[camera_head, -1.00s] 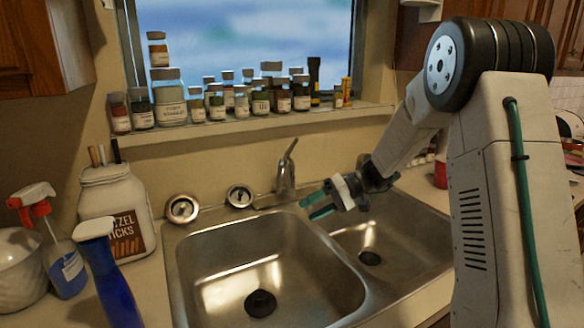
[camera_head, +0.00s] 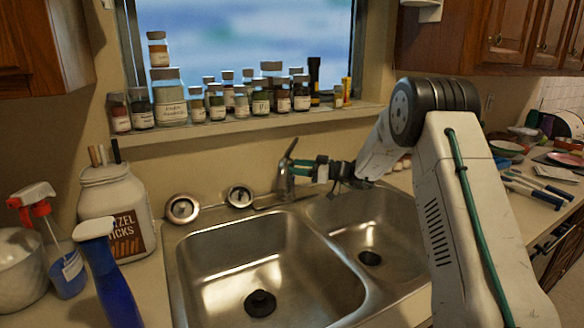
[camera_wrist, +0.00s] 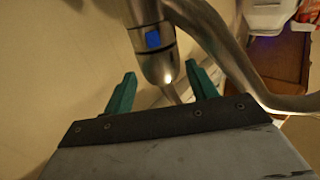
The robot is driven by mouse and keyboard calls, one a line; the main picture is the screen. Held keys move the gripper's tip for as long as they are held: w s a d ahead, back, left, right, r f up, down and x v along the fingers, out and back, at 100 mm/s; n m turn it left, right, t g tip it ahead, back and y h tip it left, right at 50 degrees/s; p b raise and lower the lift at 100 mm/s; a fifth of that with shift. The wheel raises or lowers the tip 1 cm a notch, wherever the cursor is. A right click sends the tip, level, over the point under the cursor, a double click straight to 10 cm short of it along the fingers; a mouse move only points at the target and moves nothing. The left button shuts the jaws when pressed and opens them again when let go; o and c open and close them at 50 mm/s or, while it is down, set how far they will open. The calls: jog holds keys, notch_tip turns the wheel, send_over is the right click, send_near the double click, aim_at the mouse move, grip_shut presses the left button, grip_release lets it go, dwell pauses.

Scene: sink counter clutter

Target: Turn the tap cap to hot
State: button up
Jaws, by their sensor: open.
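The metal tap (camera_head: 285,178) stands behind the double sink, with its lever pointing up and slightly right. In the wrist view the rounded tap cap (camera_wrist: 158,66) shows with the thin lever at its end. A blue mark (camera_wrist: 153,39) faces me on the tap body; no red mark shows. My gripper (camera_head: 296,169) is at the right side of the tap, level with its upper part. In the wrist view the green fingers of my gripper (camera_wrist: 161,70) are apart, one on each side of the cap. Whether they touch it I cannot tell.
The curved spout (camera_wrist: 222,48) passes close to the right finger. The sink (camera_head: 262,265) is empty. Two round dials (camera_head: 182,208) stand left of the tap. Jars line the windowsill (camera_head: 255,123) above. A pretzel jar (camera_head: 118,212) and spray bottles stand at left.

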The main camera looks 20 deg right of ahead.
jog(key=shift+x, duration=1.2)
